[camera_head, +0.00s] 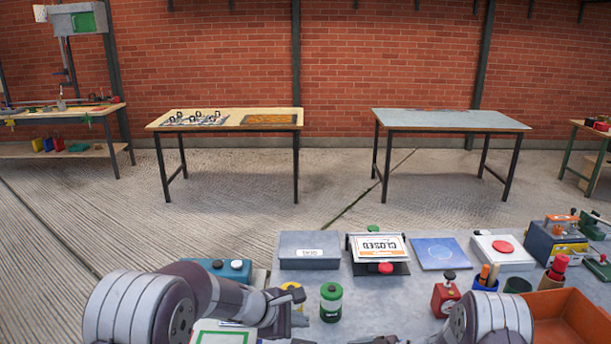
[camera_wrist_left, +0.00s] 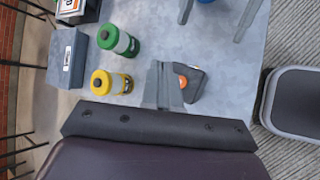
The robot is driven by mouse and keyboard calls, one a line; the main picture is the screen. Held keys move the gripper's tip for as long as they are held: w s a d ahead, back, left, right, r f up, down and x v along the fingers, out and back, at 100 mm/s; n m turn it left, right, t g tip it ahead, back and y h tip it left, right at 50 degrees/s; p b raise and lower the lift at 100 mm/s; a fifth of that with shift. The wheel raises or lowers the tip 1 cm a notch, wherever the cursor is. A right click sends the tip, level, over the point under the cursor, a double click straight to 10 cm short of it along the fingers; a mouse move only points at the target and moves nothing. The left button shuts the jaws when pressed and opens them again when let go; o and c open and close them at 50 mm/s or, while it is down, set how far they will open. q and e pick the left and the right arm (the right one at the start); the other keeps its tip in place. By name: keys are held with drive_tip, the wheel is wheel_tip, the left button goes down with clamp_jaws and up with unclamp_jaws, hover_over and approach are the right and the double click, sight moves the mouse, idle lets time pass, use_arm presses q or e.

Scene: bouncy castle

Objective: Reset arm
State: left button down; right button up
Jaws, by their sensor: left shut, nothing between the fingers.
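My left arm comes in from the left in the head view, over the near left part of the grey worktable (camera_head: 330,283). My left gripper (camera_head: 290,297) is shut and empty, just left of a green-capped bottle (camera_head: 331,303). In the left wrist view its fingers (camera_wrist_left: 164,84) are together, beside a dark tool with an orange button (camera_wrist_left: 193,83). A yellow bottle (camera_wrist_left: 111,83) and the green bottle (camera_wrist_left: 118,40) stand on the other side. My right arm shows at the bottom right of the head view; its fingers are not clear.
The worktable also holds a grey box (camera_head: 309,250), a CLOSED sign (camera_head: 378,247), a blue panel (camera_head: 440,253), a red-button box (camera_head: 502,252) and an orange crate (camera_head: 572,318). Two tables, a wooden one (camera_head: 225,119) and a grey one (camera_head: 450,120), stand beyond open floor.

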drive_tip(key=w+d+r+m+t+h, duration=0.4)
drive_tip(key=d+r+m+t+h, duration=0.1)
drive_tip(key=r+h, duration=0.15)
drive_tip(key=s+d+r+m+h+p, duration=0.1)
drive_tip(key=s+d+r+m+h, duration=0.2)
drive_tip(key=s, duration=0.1)
use_arm(q)
drive_tip(key=s+a+m+g+y, duration=0.1)
drive_tip(key=s+a+m+y, duration=0.1)
drive_tip(key=s+a+m, duration=0.3)
drive_tip(key=s+a+m+g+y, duration=0.1)
drive_tip(key=s+a+m+y, duration=0.2)
drive_tip(key=s, duration=0.9)
drive_tip(key=s+a+m+g+y, duration=0.2)
drive_tip(key=s+a+m, duration=0.6)
drive_tip(key=shift+s+a, duration=0.4)
use_arm(e)
drive_tip(key=s+a+r+m+g+h, duration=0.1)
drive_tip(key=s+m+g, duration=0.5)
drive_tip(key=s, duration=1.7)
drive_tip(key=shift+r+g+h, duration=0.3)
drive_tip(key=shift+g+h, duration=0.25)
drive_tip(key=shift+g, duration=0.15)
use_arm(q)
drive_tip(key=shift+s, duration=0.15)
use_arm(e)
drive_tip(key=shift+s, duration=0.2)
